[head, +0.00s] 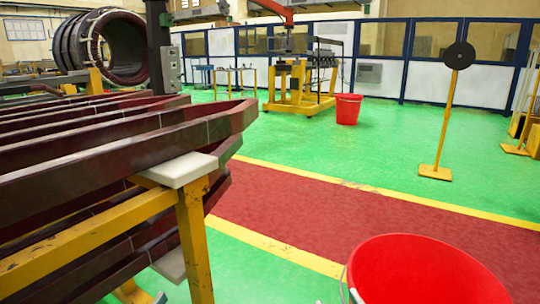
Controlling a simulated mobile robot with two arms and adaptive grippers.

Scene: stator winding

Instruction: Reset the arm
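Neither of my grippers shows in the head view, and I cannot see how either arm is posed. A large red bucket (425,272) is in the near foreground at the bottom right, cut off by the lower edge, with a thin handle at its left side. Small pale parts beside the handle at the bottom edge are too cropped to identify.
Dark red winding bars (110,180) rest on a yellow stand (195,240) at the left, close by. A round stator (115,45) stands behind. A second red bucket (348,109) and a yellow signpost (446,120) stand farther off. The red walkway (310,205) is clear.

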